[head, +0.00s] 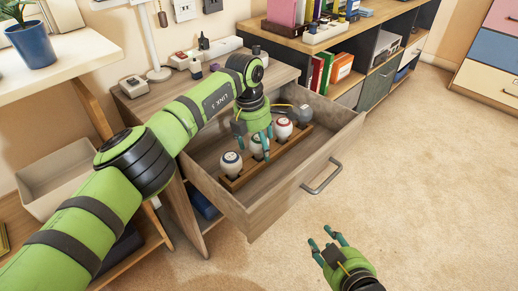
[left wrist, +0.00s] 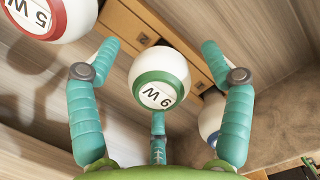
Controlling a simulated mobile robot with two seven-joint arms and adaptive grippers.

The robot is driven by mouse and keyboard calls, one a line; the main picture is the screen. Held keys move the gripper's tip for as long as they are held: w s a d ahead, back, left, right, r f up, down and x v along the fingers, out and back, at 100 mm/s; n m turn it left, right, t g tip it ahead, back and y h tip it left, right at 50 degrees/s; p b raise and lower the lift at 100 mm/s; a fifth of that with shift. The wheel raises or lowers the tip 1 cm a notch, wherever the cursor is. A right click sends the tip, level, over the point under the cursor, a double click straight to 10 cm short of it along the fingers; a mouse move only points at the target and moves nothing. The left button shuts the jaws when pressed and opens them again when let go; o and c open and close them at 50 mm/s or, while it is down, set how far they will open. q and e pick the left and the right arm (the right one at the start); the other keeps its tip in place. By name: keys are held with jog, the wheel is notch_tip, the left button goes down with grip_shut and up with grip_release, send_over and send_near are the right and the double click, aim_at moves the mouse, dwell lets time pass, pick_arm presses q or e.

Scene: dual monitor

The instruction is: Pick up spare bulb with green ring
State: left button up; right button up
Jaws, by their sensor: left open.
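The spare bulb with the green ring (left wrist: 160,80) is white with a "6 W" label; in the head view it shows partly beside my fingers (head: 256,146). It sits in a wooden rack (head: 272,158) inside the open drawer. My left gripper (head: 254,138) is over it, open. In the left wrist view its two side fingers stand left and right of the bulb, with visible gaps, and a third finger is below. My right gripper (head: 322,238) is open and empty above the carpet.
A red-ringed bulb (head: 283,128) and a blue-ringed bulb (head: 231,163) flank the green one closely in the rack. The drawer front (head: 305,185) with its handle (head: 322,180) stands out over clear carpet.

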pick_arm(q)
jog(key=shift+f, duration=0.25)
pick_arm(e)
jog(key=shift+w+a+r, duration=0.15)
jog(key=shift+w+r, duration=0.05)
jog(key=shift+r, duration=0.1)
pick_arm(q)
jog(key=c, duration=1.2)
jog(key=shift+r, duration=0.15)
